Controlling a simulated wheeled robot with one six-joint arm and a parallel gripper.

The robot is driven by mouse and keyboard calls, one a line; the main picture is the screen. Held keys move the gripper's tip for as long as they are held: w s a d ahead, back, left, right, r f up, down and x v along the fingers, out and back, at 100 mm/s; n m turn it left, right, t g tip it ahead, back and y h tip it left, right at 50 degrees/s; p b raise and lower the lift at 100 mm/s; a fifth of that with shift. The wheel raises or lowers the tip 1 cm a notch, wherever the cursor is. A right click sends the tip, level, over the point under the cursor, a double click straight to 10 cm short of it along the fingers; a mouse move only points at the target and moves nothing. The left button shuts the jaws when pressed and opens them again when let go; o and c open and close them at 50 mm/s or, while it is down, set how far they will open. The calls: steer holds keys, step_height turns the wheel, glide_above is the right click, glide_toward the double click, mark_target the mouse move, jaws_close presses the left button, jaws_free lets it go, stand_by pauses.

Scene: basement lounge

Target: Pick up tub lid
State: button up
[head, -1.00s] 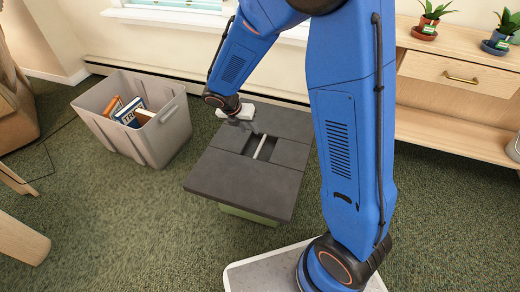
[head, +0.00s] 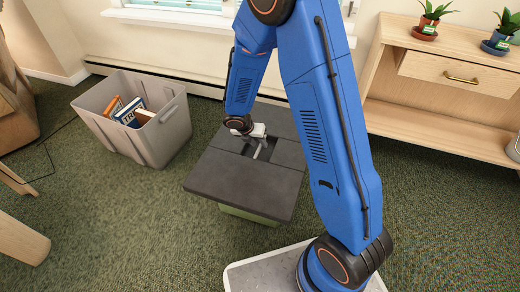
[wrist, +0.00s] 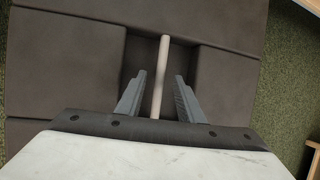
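The tub lid (head: 245,182) is a dark grey, flat square panel with a recess in its middle. It lies on a green tub (head: 248,215), of which only a strip shows under the lid's front edge. A pale bar handle (wrist: 162,65) spans the recess. My gripper (head: 259,146) is over the recess. In the wrist view my gripper (wrist: 158,92) is open, with one finger on each side of the bar and a gap to it on both sides. I cannot tell how deep the fingertips reach.
A grey bin (head: 165,140) with several books (head: 131,112) stands left of the lid, close to it. A wooden cabinet (head: 445,85) with small potted plants is at the right. Green carpet (head: 120,225) is free in front and to the left.

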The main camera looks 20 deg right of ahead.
steer(key=shift+x, duration=0.85)
steer(key=shift+f, duration=0.25)
jaws_close()
